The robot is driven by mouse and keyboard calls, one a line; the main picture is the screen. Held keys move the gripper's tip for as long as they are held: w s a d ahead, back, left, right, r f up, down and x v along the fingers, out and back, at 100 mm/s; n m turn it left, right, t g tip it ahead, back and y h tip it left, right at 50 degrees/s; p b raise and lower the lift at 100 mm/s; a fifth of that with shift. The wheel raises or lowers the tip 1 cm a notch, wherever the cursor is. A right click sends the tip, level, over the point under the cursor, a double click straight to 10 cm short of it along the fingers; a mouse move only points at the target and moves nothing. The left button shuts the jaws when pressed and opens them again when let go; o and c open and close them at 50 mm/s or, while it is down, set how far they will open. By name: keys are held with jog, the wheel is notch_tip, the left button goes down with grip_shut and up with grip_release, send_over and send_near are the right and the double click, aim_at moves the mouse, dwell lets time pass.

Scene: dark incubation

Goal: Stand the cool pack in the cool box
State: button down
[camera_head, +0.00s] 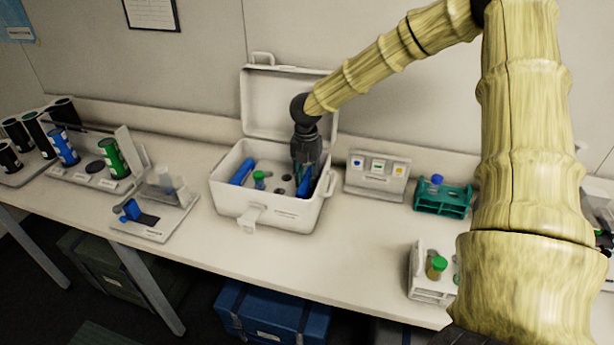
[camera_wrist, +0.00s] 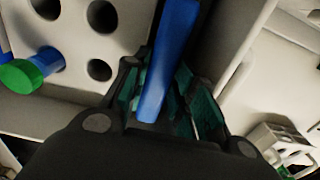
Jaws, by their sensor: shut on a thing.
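The white cool box (camera_head: 262,217) stands on the bench with its lid open against the wall side. My gripper (camera_head: 305,182) reaches down into the right side of the box. It is shut on a blue cool pack (camera_head: 307,180), which stands roughly upright between the fingers. In the wrist view the cool pack (camera_wrist: 166,60) runs up from between my fingers (camera_wrist: 160,100), beside a white panel with round holes (camera_wrist: 75,35). Whether its lower edge touches the box floor is hidden.
Another blue pack (camera_head: 242,171) stands at the box's left side. A green-capped tube (camera_head: 259,178) sits in the holed panel. Right of the box are a white sign stand (camera_head: 376,180), a green rack (camera_head: 443,199) and a white tube holder (camera_head: 432,290).

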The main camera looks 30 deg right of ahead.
jog(key=shift+f+b, duration=0.3)
jog(key=shift+f, duration=0.35)
dwell(0.4)
jog(key=c, duration=1.1)
grip_release()
jog(key=shift+f, duration=0.1)
jog(key=shift+r+p, duration=3.65)
jog(key=shift+r, duration=1.15)
jog(key=shift+s+d, duration=0.1)
